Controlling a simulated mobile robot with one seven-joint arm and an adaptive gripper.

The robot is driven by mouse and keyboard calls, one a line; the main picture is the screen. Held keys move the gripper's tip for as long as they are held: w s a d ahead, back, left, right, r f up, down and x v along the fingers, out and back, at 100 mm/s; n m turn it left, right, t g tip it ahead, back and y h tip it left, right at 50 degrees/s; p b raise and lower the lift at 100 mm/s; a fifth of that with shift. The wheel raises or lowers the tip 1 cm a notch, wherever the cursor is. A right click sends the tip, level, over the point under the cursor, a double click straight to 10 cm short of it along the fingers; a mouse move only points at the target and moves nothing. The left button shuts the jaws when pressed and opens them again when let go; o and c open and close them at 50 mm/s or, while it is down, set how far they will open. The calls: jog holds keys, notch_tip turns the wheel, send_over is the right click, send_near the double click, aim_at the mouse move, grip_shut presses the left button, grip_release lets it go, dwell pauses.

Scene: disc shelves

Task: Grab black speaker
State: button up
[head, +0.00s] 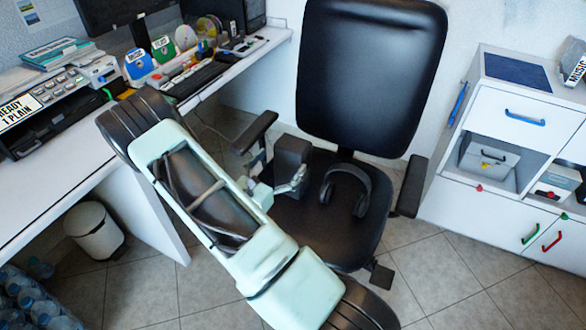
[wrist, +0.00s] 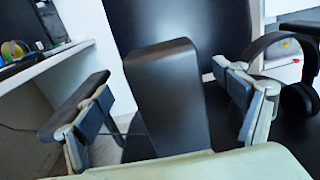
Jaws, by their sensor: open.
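The black speaker (head: 292,158) is a dark upright box on the seat of the black office chair (head: 325,228). In the wrist view the speaker (wrist: 166,95) fills the middle of the picture, leaning slightly. My gripper (head: 277,184) is open at the near side of the speaker. In the wrist view one finger of my gripper (wrist: 165,85) is on each side of the speaker, with visible gaps. The speaker's lower end is hidden behind my gripper's body in the wrist view. I cannot tell how deep it sits between the fingers.
Black headphones (head: 347,188) lie on the seat just right of the speaker, close to the right finger in the wrist view (wrist: 292,95). The chair's armrests (head: 255,132) flank the seat. A cluttered white desk (head: 212,92) stands left, a white cabinet (head: 508,118) right.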

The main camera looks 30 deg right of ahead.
aim_at(293, 147)
jog(key=x, duration=0.3)
jog(key=b+x, duration=0.1)
jog(key=x, duration=0.2)
jog(key=shift+d+r, duration=0.25)
jog(key=shift+d, duration=0.05)
jog(key=shift+c, duration=0.3)
jog(key=c, duration=2)
jog(key=shift+c, duration=0.6)
jog(key=shift+r, duration=0.15)
